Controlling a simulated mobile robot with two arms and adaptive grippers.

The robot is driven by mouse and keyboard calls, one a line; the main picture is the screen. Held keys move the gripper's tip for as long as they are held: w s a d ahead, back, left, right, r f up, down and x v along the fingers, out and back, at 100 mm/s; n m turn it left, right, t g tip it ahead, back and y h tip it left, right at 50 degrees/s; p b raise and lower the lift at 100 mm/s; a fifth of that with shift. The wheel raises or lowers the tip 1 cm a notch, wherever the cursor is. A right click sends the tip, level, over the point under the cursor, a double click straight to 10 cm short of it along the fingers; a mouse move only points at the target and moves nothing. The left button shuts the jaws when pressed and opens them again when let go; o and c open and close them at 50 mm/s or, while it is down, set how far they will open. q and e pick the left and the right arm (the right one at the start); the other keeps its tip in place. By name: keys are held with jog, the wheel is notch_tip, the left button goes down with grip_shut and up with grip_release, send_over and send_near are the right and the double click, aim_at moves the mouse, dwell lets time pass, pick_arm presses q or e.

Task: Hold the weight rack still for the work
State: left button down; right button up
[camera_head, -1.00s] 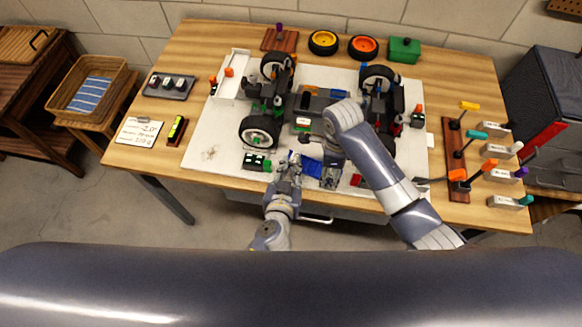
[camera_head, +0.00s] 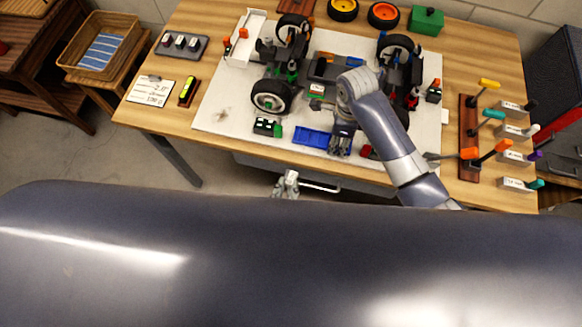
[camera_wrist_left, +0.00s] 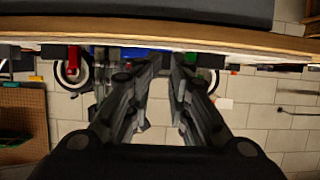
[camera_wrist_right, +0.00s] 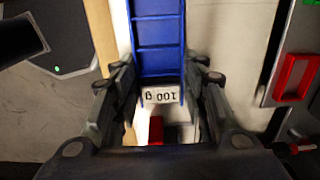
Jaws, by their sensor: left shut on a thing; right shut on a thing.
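The weight rack is a blue divided tray (camera_head: 312,137) near the table's front edge. My right gripper (camera_head: 341,143) is shut on the rack's right end in the head view. My left gripper (camera_head: 286,184) is in front of the table, apart from the rack, its lower part hidden by my body. In the left wrist view its fingers (camera_wrist_left: 168,62) are near each other; what lies between the tips is unclear.
The racecar chassis (camera_head: 325,72) stands on the white mat (camera_head: 222,118) behind the rack. A green-and-black block (camera_head: 267,127) lies left of the rack. A red part (camera_head: 367,151) lies to its right. Tools stand on a wooden holder (camera_head: 468,140) at right. A drawer handle (camera_head: 322,187) juts out below the table.

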pick_arm(q)
jog(key=shift+s, duration=0.5)
pick_arm(e)
jog(key=o, duration=1.1)
jog(key=shift+w, duration=0.1)
jog(key=shift+o, duration=0.2)
jog(key=shift+r, duration=0.1)
notch_tip(320, 180, up, 12)
